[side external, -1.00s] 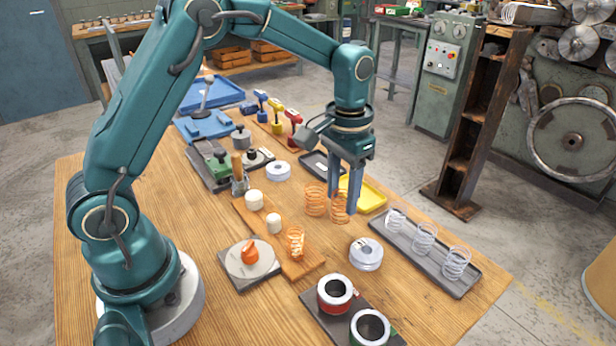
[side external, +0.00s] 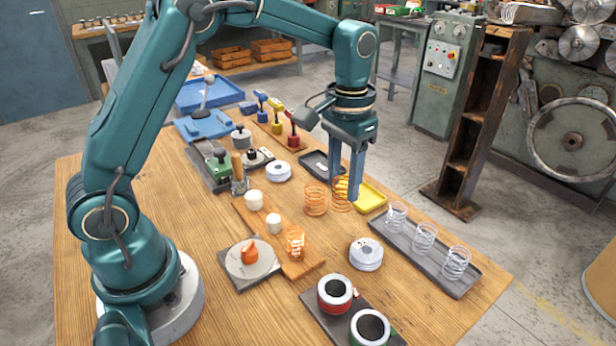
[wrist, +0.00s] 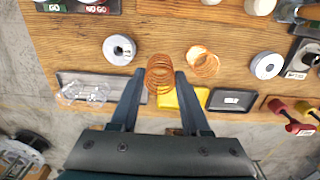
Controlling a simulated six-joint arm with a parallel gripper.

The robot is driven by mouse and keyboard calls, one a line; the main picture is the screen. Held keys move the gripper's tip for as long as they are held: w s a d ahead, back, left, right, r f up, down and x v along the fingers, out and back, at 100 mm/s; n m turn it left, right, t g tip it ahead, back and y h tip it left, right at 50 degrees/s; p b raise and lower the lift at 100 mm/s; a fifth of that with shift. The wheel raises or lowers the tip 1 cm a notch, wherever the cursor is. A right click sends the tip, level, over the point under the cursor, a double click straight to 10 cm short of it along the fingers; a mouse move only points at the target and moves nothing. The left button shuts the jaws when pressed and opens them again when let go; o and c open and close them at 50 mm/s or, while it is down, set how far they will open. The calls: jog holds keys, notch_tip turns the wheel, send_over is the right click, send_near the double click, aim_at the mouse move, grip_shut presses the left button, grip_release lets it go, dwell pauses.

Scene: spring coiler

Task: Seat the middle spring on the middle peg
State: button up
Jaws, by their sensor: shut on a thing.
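My gripper (side external: 348,190) is shut on a copper spring (side external: 342,195), upright between its fingers; the spring also shows in the wrist view (wrist: 159,74). A second copper spring (side external: 315,200) stands loose on the table just left of it, and it is right of the held one in the wrist view (wrist: 203,62). A wooden peg strip (side external: 306,266) lies nearer my base. Its middle peg, a cream cylinder (side external: 273,223), is bare, as is the far peg (side external: 253,200). A third copper spring (side external: 295,241) is around the near post.
A grey tray of clear springs (side external: 428,262) and a yellow tray (side external: 370,197) lie to the right. A pale spool (side external: 366,254) stands between the tray and peg strip. A round plate with an orange piece (side external: 250,254) is left of the strip.

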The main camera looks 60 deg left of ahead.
jog(key=shift+s+f+m, duration=0.15)
jog(key=shift+s+m, duration=0.15)
jog(key=shift+s, duration=0.2)
jog(key=s+a+r, duration=0.4)
jog(key=s+a, duration=0.2)
jog(key=s, duration=0.3)
send_over(273, 217)
jog(key=shift+f, duration=2.55)
jog(key=shift+f, duration=1.85)
dwell(0.5)
jog(key=o, duration=1.4)
jog(key=shift+c, duration=0.2)
